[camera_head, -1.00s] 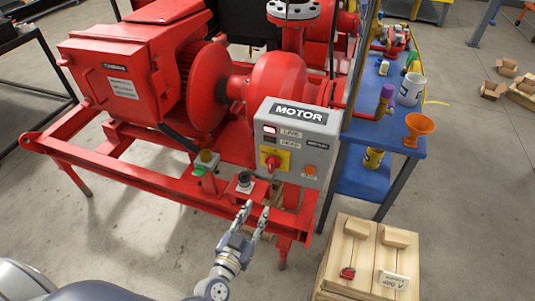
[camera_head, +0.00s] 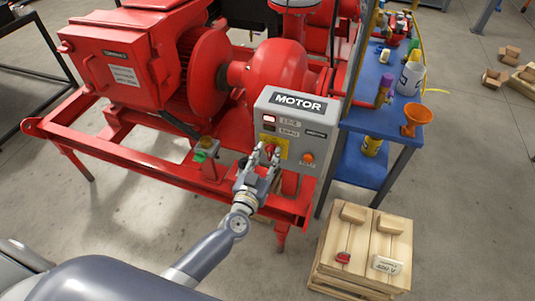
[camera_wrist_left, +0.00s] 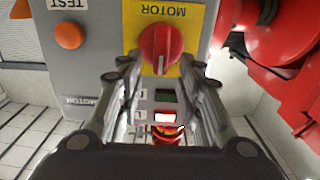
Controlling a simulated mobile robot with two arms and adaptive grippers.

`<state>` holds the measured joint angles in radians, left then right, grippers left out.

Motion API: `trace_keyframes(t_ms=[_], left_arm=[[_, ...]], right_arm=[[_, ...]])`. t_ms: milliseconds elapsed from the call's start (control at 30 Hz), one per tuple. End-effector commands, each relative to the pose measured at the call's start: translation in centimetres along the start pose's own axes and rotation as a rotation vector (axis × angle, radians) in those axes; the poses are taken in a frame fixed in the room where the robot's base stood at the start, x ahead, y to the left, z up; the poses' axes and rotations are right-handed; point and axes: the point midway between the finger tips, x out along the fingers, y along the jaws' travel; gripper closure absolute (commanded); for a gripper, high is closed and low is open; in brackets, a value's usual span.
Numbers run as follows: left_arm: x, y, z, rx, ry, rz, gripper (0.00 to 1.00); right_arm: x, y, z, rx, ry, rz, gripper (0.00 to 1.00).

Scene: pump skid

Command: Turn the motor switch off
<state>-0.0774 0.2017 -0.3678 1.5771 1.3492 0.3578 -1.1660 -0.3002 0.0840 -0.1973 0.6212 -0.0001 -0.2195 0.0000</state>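The grey motor switch box (camera_head: 318,133) labelled MOTOR stands at the front of the red pump skid. Its red rotary switch (camera_wrist_left: 160,46) sits on a yellow plate (camera_wrist_left: 190,20), with a white line along its handle. My left gripper (camera_head: 266,152) is in front of this plate and hides most of the switch in the head view. In the left wrist view, my left gripper (camera_wrist_left: 160,64) is open, one finger on each side of the switch's lower part. Gaps show beside the handle; contact cannot be told. My right gripper is not in view.
An orange TEST button (camera_wrist_left: 70,36) is beside the switch, and a red indicator (camera_wrist_left: 165,117) is lit. A red frame rail (camera_head: 150,178) runs below the box. A blue shelf (camera_head: 358,172) and wooden crate (camera_head: 350,268) stand right. Open floor lies front left.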

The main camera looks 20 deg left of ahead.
Motion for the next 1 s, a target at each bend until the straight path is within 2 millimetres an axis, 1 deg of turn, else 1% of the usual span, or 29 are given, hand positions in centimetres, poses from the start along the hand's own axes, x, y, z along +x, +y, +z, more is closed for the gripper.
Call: trace_keyframes(t_ms=[100, 367, 400, 467, 500, 533, 833, 1000], left_arm=[[0.5, 0.0, 0.0, 0.0, 0.0, 0.0, 0.67], [0.6, 0.0, 0.0, -0.001, 0.0, 0.0, 0.67], [0.6, 0.0, 0.0, -0.001, 0.0, 0.0, 0.76], [0.6, 0.0, 0.0, -0.001, 0.0, 0.0, 0.89], [0.6, 0.0, 0.0, -0.001, 0.0, 0.0, 0.98], [0.6, 0.0, 0.0, -0.001, 0.0, 0.0, 1.0], [0.5, 0.0, 0.0, -0.011, -0.001, 0.0, 1.0], [0.5, -0.1, 0.0, -0.06, -0.002, 0.001, 1.0]], right_arm=[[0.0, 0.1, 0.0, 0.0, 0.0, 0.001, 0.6], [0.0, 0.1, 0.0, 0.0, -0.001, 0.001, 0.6], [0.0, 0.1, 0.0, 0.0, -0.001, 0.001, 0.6], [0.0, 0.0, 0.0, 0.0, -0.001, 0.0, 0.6], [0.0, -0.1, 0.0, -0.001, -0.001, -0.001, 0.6], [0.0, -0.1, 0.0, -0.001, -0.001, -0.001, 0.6], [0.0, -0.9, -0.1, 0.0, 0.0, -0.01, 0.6], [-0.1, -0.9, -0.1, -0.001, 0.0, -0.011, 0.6]])
